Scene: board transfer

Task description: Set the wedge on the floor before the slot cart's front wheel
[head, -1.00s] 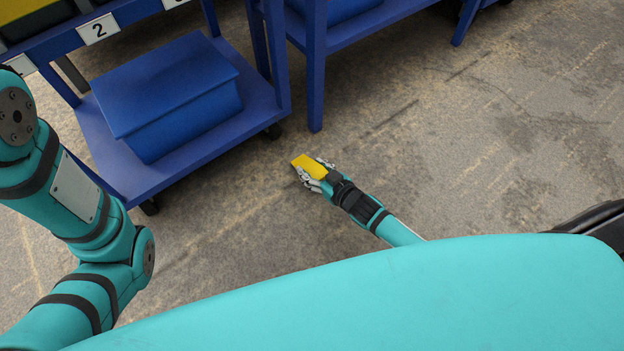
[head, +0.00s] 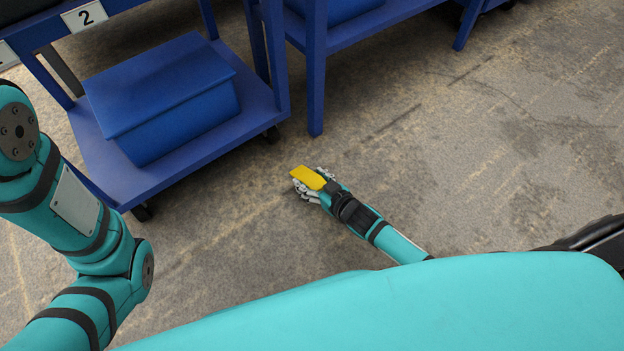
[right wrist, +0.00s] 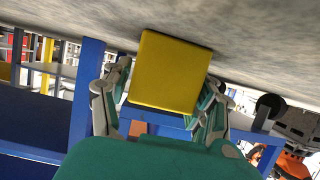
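The yellow wedge (head: 306,178) is held in my right gripper (head: 312,184), above the floor to the right of the slot cart. The right wrist view shows its flat yellow face (right wrist: 168,73) between the fingers of my right gripper (right wrist: 160,105), which close on its two sides. The blue slot cart (head: 185,165) with a "2" label stands at the left. Its near wheel (head: 142,212) and its right wheel (head: 272,134) show under the lower shelf. My left arm comes in at the left; its gripper is out of view.
A blue lidded box (head: 165,95) sits on the cart's lower shelf. A blue bench (head: 317,70) with legs stands behind, right of the cart. The concrete floor (head: 480,150) to the right is clear.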

